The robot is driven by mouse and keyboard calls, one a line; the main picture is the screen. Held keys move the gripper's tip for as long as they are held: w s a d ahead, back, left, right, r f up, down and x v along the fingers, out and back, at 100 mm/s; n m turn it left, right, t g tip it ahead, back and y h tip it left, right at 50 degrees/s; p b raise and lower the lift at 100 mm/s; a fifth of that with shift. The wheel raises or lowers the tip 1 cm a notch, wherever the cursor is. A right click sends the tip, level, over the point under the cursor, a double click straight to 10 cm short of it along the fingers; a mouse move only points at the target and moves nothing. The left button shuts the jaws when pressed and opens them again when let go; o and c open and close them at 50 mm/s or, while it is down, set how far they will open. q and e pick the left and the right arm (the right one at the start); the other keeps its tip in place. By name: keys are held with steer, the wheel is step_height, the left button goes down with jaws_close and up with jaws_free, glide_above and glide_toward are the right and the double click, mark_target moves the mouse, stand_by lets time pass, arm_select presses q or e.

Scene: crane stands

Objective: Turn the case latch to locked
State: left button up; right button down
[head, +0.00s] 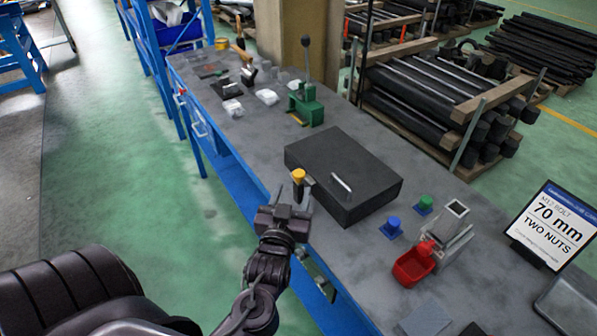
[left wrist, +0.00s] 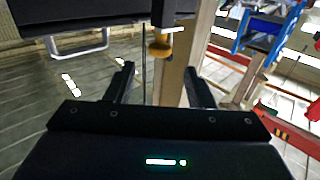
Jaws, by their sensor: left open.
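The closed black case (head: 330,165) lies on the grey workbench with a pale handle (head: 341,182) on its top. Its latch has a yellow knob (head: 298,174) on the near left side of the case. My left gripper (head: 289,190) is open and empty just in front of the knob. In the left wrist view the yellow knob (left wrist: 160,46) hangs ahead of the gap between my open fingers (left wrist: 159,68), apart from both. The case (left wrist: 185,6) shows there as a dark band along the top. My right gripper is out of view.
A green lever press (head: 305,105) stands behind the case. Blue (head: 391,228) and green (head: 424,205) pieces, a red bin (head: 412,268) and a sign (head: 553,228) stand to the right. The bench's blue front edge (head: 240,165) runs beside my arm.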

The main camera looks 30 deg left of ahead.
mark_target(297, 177)
arm_select(q)
steer(key=p+x, duration=0.1)
steer(key=x, duration=0.6)
steer(key=shift+w+p, duration=0.25)
steer(key=shift+p, duration=0.15)
steer(key=shift+a, duration=0.1)
steer(key=c, duration=1)
steer(key=shift+o, duration=0.2)
